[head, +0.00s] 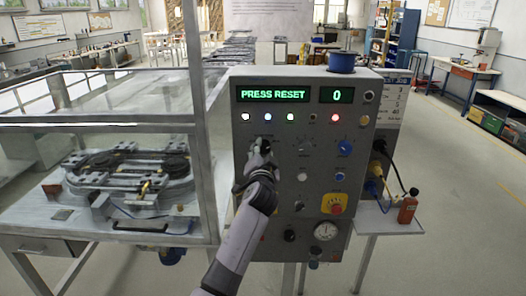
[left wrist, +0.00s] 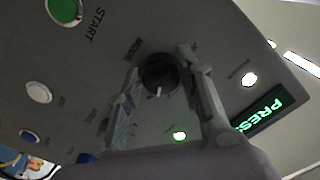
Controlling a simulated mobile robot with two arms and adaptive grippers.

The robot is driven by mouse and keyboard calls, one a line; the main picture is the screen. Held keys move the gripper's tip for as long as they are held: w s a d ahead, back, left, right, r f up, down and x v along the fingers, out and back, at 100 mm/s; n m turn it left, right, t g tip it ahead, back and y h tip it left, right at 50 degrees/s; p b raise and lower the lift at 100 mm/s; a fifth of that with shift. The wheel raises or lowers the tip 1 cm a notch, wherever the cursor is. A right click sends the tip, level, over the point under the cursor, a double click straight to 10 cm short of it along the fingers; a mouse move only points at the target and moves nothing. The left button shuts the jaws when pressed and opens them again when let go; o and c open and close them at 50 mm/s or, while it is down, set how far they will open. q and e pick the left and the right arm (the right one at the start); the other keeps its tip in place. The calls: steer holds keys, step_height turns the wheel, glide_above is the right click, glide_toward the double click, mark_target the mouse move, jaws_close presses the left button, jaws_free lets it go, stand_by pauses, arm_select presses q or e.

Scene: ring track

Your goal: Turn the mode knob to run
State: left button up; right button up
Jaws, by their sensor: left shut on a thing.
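The grey control panel (head: 320,100) stands upright at the middle of the head view. The black mode knob (left wrist: 160,72) shows in the left wrist view beside the word MODE, with a white pointer mark toward the bottom of the picture. The small position labels around it are too blurred to read. My left gripper (head: 260,149) is at the panel's upper left and largely hides the knob in the head view. In the left wrist view its two fingers (left wrist: 162,85) are shut on the knob, one on each side. My right gripper is not in view.
The panel display (head: 273,94) reads PRESS RESET, and a second one (head: 336,95) reads 0. A blue knob (head: 345,147) and a red emergency button (head: 336,208) are to the right. A framed guard (head: 203,120) around the ring track stands close on the left.

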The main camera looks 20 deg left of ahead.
arm_select(q)
steer(key=shift+m, duration=0.6)
steer(key=o, duration=1.2)
steer(key=shift+c, duration=0.2)
steer(key=shift+s, duration=0.1)
steer(key=v, duration=1.2)
